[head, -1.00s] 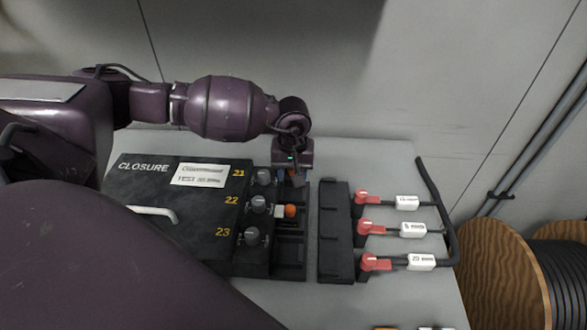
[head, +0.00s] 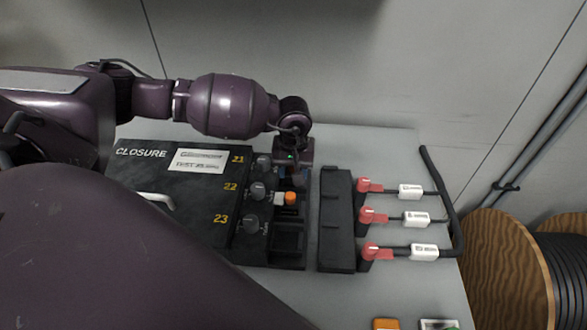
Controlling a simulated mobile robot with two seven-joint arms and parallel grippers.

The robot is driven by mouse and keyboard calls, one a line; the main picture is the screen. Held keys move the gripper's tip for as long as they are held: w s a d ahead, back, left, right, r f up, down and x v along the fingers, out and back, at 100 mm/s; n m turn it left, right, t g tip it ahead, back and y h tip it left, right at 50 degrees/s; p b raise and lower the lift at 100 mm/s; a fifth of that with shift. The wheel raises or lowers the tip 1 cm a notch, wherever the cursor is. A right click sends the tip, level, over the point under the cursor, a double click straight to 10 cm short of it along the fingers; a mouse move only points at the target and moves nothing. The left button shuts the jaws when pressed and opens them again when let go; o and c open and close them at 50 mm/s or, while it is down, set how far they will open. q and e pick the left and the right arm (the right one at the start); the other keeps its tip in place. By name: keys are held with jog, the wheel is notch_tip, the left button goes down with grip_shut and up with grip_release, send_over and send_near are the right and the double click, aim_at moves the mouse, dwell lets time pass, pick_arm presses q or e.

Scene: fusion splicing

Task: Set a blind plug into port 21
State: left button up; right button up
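The black closure box (head: 150,185) lies on the grey table with yellow labels 21, 22 and 23 along its right side. Port 21 (head: 264,162) has a dark round fitting beside its label, close to my gripper. Ports 22 (head: 258,190) and 23 (head: 252,222) have similar fittings. An orange plug with a pale end (head: 290,198) lies in the black tray beside port 22. My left gripper (head: 287,181) points down over the tray's far part, just beyond the orange plug. Its fingertips are dark and small, so its opening and any held thing are unclear. My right gripper is out of view.
A black rack (head: 336,225) stands right of the tray. Three red clamps (head: 370,185) with white-tagged black cables stand beside it. An orange item (head: 386,323) and a pale item (head: 438,324) lie at the front edge. A wooden cable reel (head: 500,265) stands at right.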

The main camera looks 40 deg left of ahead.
pick_arm(q)
jog(key=shift+f, duration=0.1)
jog(key=shift+f, duration=0.2)
jog(key=o, duration=1)
jog(key=shift+w+d, duration=0.1)
jog(key=shift+a, duration=0.2)
jog(key=r, duration=0.9)
jog(key=shift+d+r, duration=0.2)
jog(key=shift+r, duration=0.1)
jog(key=shift+d+r, duration=0.1)
jog(key=shift+r, duration=0.55)
